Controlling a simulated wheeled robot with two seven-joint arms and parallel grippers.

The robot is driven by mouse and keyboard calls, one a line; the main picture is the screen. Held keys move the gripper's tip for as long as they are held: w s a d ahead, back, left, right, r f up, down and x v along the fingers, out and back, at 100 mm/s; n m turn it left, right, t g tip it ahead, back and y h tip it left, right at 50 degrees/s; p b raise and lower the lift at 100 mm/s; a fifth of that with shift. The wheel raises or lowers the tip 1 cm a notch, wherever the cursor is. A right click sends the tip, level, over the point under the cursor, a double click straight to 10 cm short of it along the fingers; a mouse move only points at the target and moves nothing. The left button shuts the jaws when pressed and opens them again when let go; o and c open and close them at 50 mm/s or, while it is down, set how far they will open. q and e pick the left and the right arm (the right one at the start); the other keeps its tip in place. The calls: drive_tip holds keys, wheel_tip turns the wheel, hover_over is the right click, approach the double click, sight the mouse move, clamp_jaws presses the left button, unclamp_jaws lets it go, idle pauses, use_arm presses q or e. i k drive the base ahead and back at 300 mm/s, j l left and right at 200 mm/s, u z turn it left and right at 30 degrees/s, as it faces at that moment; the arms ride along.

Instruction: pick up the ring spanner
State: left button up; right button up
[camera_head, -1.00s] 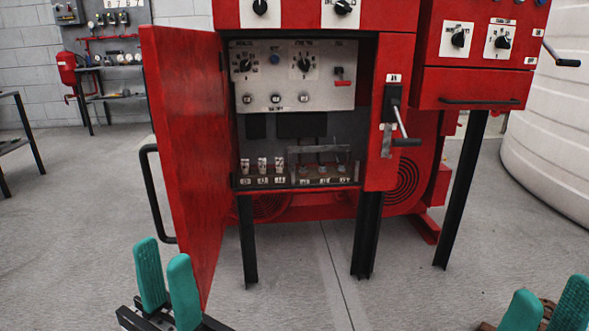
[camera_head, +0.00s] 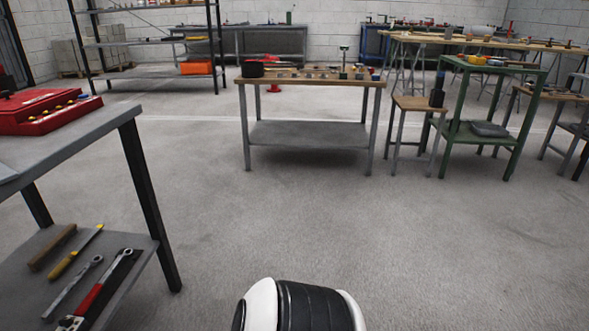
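On the lower shelf (camera_head: 32,287) of the grey table at the left lies a slim grey metal tool (camera_head: 73,286) with a round end, which looks like the ring spanner. Its near end is close to the picture's left bottom. Next to it, on its right, lies a red-handled wrench (camera_head: 92,297) with a round grey end. Neither of my grippers shows in this view, so nothing of their opening can be seen.
A yellow-handled tool (camera_head: 74,253) and a wooden-handled tool (camera_head: 52,246) lie on the same shelf. A red case (camera_head: 50,110) stands on the table (camera_head: 75,140). A workbench (camera_head: 310,80) and green trolley (camera_head: 515,140) stand ahead. The floor between is clear.

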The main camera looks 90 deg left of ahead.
sight(47, 318)
drive_tip(key=u, duration=4.35)
drive_tip(key=i+l+u, duration=0.15)
drive_tip(key=l, duration=0.2)
drive_tip(key=i+l+u, duration=0.1)
drive_tip(key=i+l, duration=0.15)
drive_tip(key=i+l+u, duration=0.15)
drive_tip(key=l, duration=0.3)
drive_tip(key=i+l+u, duration=0.15)
drive_tip(key=l, duration=0.25)
drive_tip(key=i+l+u, duration=0.15)
drive_tip(key=l, duration=0.25)
drive_tip(key=i+l+u, duration=0.1)
drive_tip(key=l, duration=0.35)
drive_tip(key=i, duration=0.1)
